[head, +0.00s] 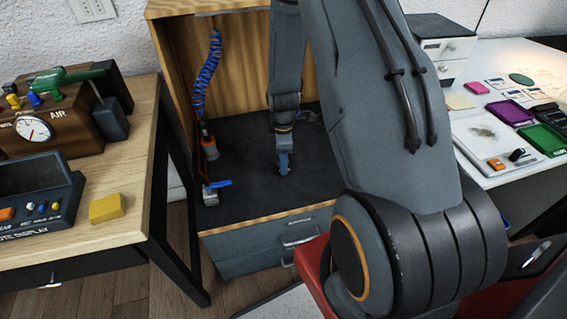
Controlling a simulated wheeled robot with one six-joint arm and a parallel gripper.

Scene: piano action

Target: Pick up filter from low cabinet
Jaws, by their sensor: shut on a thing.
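The low cabinet (250,226) is an open wooden box with a dark inner surface and a grey drawer below. My gripper (284,160) points down inside it, over the middle of the dark surface. It is shut on a small blue-grey piece, which I take to be the filter; the fingers hide most of it, and its shape is unclear. I cannot tell whether the piece touches the surface below.
A blue coiled hose (205,75) hangs at the cabinet's left, above an orange-and-grey fitting (209,146) and a blue-handled valve (216,186). A wooden table (140,150) with a gauge box (50,122) stands left. A white worktop (480,165) with trays is right.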

